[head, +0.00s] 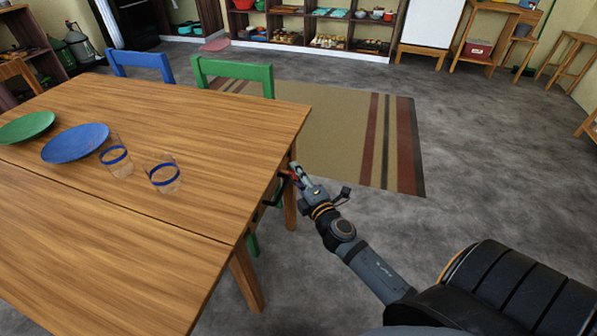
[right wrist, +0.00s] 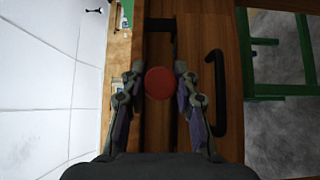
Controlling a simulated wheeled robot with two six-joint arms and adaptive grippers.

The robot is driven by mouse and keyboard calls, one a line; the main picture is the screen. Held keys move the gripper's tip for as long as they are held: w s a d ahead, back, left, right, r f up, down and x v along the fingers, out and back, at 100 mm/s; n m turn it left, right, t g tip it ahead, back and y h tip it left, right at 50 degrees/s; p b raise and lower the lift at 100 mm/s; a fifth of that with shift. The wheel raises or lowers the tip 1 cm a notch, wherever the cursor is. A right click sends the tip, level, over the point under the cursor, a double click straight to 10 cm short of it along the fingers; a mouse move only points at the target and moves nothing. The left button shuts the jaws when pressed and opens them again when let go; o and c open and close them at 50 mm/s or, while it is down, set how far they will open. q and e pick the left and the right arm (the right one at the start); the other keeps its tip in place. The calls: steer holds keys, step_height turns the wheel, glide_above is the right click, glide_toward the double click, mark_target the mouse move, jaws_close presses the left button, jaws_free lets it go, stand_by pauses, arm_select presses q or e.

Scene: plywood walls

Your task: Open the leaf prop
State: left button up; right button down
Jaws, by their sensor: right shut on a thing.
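The wooden table (head: 160,215) has a seam across its top. My right gripper (head: 296,176) is at the table's right edge, below the top, with a bit of red at its tips. In the right wrist view, its two fingers stand on either side of a round red knob (right wrist: 160,83), shut on it. The knob appears to belong to the leaf prop; a black bar (right wrist: 160,48) shows beyond it against the wood. A black curved handle (right wrist: 216,92) is to the right of the fingers, apart from them. My left gripper is not in view.
Two clear glasses with blue bands (head: 163,176), a blue plate (head: 75,143) and a green plate (head: 26,127) stand on the table. A green chair (head: 232,72) and a blue chair (head: 140,62) are at its far side. Floor right of the striped rug (head: 345,130) is clear.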

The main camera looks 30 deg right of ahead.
steer(key=shift+s+f, duration=0.1)
steer(key=shift+f, duration=0.1)
steer(key=c, duration=1.4)
jaws_free()
steer(key=shift+c, duration=0.2)
steer(key=shift+o, duration=1.2)
steer(key=shift+s+a, duration=0.1)
steer(key=shift+o, duration=1)
steer(key=shift+r, duration=0.1)
steer(key=shift+s, duration=0.15)
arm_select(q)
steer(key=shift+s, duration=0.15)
arm_select(e)
steer(key=s+a, duration=0.1)
steer(key=s, duration=1)
steer(key=shift+s, duration=0.3)
